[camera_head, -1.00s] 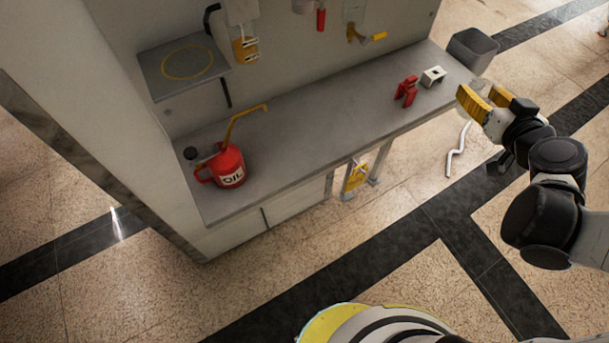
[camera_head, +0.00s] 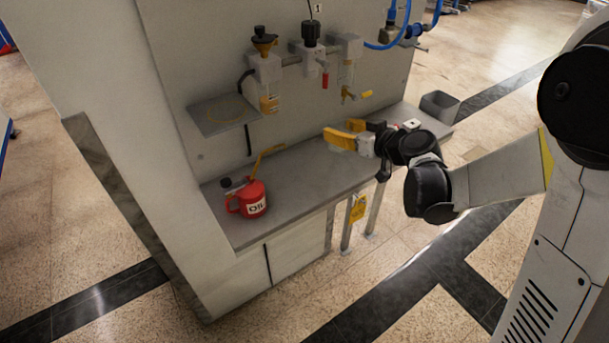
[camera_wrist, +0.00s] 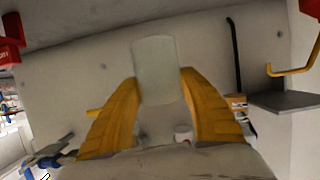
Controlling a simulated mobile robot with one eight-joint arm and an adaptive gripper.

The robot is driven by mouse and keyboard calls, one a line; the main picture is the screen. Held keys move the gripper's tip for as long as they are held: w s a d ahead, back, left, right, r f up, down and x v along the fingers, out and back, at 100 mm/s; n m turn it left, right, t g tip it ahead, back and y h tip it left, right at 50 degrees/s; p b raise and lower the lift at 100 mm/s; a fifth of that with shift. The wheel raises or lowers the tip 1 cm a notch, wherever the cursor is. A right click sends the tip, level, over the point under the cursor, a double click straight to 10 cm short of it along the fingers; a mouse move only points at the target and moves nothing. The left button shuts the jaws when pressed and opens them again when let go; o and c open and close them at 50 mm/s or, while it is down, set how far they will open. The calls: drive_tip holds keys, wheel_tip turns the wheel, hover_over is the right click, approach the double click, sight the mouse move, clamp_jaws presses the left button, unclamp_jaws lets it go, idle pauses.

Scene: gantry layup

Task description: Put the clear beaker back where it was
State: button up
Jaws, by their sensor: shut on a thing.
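The clear beaker (camera_wrist: 155,68) shows in the wrist view as a pale, see-through cylinder between the two yellow fingers. My gripper (camera_wrist: 160,105) is shut on it. In the head view, my gripper (camera_head: 343,138) is held above the middle of the bench, pointing left; the beaker is hard to make out there. A small grey shelf (camera_head: 204,120) with a yellow ring marked on it juts from the wall panel, left of and apart from my gripper. Nothing stands on the ring. The shelf also shows at the right of the wrist view (camera_wrist: 290,101).
A red oil can (camera_head: 252,201) with a yellow spout stands on the bench (camera_head: 296,188), below the shelf. A grey bin (camera_head: 440,106) is far right.

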drive_tip(key=s+a+f+b, duration=0.1)
drive_tip(key=a+f, duration=0.1)
drive_tip(key=s+a+f+b, duration=0.1)
drive_tip(key=a, duration=0.2)
drive_tip(key=s+a+f+b, duration=0.1)
drive_tip(key=a+f, duration=0.1)
drive_tip(key=a, duration=0.1)
drive_tip(key=shift+s+a+f, duration=0.15)
drive_tip(key=shift+s+f, duration=0.2)
drive_tip(key=shift+s, duration=0.05)
drive_tip(key=shift+f+b, duration=1.15)
drive_tip(key=shift+f, duration=0.7)
drive_tip(key=shift+f, duration=0.2)
drive_tip(key=o, duration=1.2)
drive_tip(key=shift+r, duration=0.1)
